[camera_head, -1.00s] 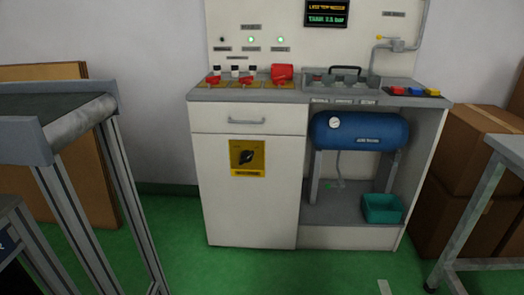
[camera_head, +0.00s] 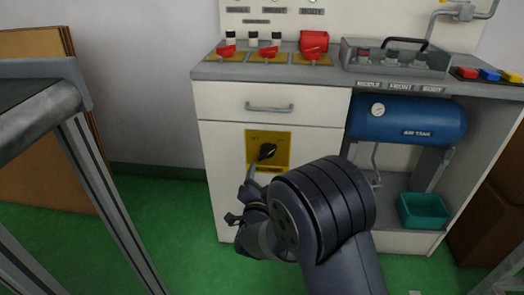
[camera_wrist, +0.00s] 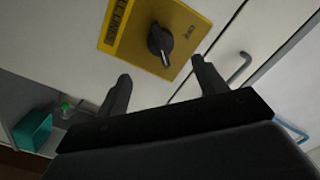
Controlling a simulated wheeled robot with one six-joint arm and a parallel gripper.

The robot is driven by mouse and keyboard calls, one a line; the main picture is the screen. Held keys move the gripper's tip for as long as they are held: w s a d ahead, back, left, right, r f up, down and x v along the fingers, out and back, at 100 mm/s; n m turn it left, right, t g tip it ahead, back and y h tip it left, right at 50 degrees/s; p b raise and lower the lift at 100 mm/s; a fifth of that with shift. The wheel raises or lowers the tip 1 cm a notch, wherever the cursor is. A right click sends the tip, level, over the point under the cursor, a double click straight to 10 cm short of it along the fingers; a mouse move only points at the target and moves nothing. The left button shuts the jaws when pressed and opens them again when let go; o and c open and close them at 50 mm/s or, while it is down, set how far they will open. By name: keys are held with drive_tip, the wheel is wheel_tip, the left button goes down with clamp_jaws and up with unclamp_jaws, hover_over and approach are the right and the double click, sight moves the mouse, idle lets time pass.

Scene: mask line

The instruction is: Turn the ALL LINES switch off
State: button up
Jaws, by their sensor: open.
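The ALL LINES switch is a black rotary knob (camera_head: 266,151) on a yellow plate (camera_head: 283,136) on the white cabinet door, below the drawer. In the wrist view the knob (camera_wrist: 160,43) shows beyond my fingertips, on its yellow plate (camera_wrist: 122,40), with lettering too blurred to read fully. My gripper (camera_head: 241,203) is in front of the cabinet door, below and a little left of the knob in the head view. In the wrist view my gripper (camera_wrist: 161,75) has its two fingers spread wide apart, with nothing between them. The knob is not touched.
A drawer handle (camera_head: 269,107) sticks out above the plate. Red handles (camera_head: 268,52) stand on the worktop. A blue tank (camera_head: 412,119) and a teal bin (camera_head: 424,211) are in the open bay at right. A conveyor (camera_head: 40,115) stands at left.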

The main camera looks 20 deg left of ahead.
sight(266, 155)
drive_tip(key=b+x, duration=0.2)
drive_tip(key=x, duration=0.8)
drive_tip(key=shift+w+b, duration=0.35)
drive_tip(key=shift+c, duration=0.4)
drive_tip(key=c, duration=0.9)
